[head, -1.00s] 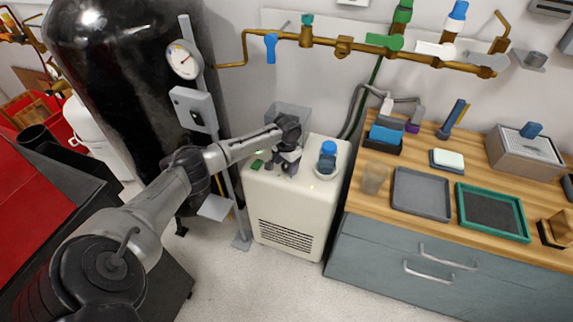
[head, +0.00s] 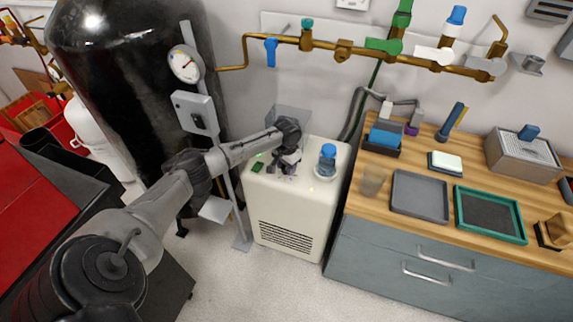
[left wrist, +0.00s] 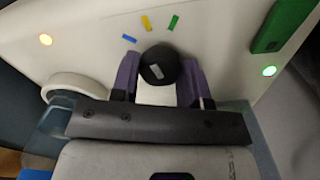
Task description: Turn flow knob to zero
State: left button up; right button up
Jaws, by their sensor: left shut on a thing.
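The flow knob (left wrist: 158,66) is a round black knob with a short pale mark on its face, on the top of a cream unit (head: 320,190). Blue (left wrist: 129,38), yellow (left wrist: 146,22) and green (left wrist: 173,22) marks lie in an arc beside it. I cannot tell exactly which mark the pale line points to. My left gripper (left wrist: 158,84) is shut on the knob, one purple finger on each side. In the head view the left gripper (head: 289,165) is over the unit's top and hides the knob. My right gripper is not in view.
A blue-capped bottle (head: 327,160) stands on the unit, right of the gripper. A green block (left wrist: 272,26) and a lit green lamp (left wrist: 269,71) are near the knob. A grey post with a gauge (head: 184,64) stands to the left. A wooden counter (head: 433,160) is to the right.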

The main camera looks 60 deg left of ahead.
pick_arm(q)
jog(key=n+p, duration=0.2)
jog(key=p, duration=0.1)
jog(key=n+p, duration=0.2)
jog(key=p, duration=0.1)
jog(key=n+p, duration=0.2)
jog(key=p, duration=0.2)
jog(key=shift+r+n, duration=0.25)
jog(key=shift+n, duration=0.15)
jog(key=n+p, duration=0.2)
jog(key=n, duration=0.1)
jog(key=shift+f+n, duration=0.1)
jog(key=shift+n, duration=0.2)
jog(key=shift+n+p, duration=0.65)
jog(key=shift+n, duration=0.55)
jog(key=shift+f+n+p, duration=0.1)
jog(key=shift+n+p, duration=0.2)
jog(key=shift+n, duration=1.1)
jog(key=o, duration=0.9)
